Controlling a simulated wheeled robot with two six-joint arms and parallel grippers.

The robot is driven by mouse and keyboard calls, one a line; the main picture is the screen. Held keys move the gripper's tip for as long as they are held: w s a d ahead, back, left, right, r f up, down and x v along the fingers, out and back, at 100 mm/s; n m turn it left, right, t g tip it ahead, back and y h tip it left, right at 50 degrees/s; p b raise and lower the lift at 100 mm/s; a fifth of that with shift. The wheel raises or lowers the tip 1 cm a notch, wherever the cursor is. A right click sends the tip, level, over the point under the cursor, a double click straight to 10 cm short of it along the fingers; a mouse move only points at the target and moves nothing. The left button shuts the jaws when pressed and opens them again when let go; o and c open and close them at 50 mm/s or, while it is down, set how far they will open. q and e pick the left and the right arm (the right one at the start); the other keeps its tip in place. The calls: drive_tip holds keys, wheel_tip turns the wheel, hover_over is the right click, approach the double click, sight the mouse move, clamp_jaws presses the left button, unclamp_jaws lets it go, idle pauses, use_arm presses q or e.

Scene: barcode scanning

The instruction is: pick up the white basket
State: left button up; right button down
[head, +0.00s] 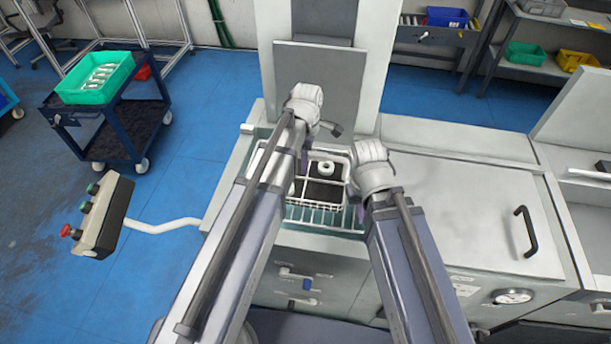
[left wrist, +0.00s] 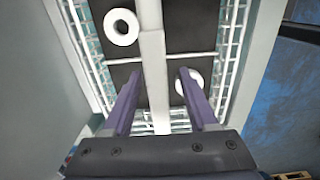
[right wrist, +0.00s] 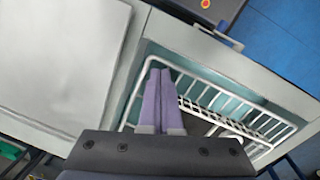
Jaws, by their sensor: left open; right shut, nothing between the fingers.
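The white basket (head: 322,214) sits in a recess of the grey machine, partly hidden by my arms in the head view. It has wire sides and a dark floor with white rings (head: 326,169). In the left wrist view, my left gripper (left wrist: 159,74) is open above the basket, with its fingers on either side of the white middle bar (left wrist: 152,52); I cannot tell whether they touch it. My right gripper (right wrist: 161,74) is shut and empty near the basket's rim (right wrist: 222,90). In the head view it is at the basket's right side, its fingertips hidden.
A tall grey column (head: 320,75) stands behind the basket. A lidded grey cabinet (head: 460,205) with a black handle is to the right. A control box (head: 104,215) juts out on the left. A cart with a green bin (head: 95,78) stands further back.

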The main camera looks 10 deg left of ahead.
use_arm(q)
clamp_jaws()
idle(0.4)
idle(0.9)
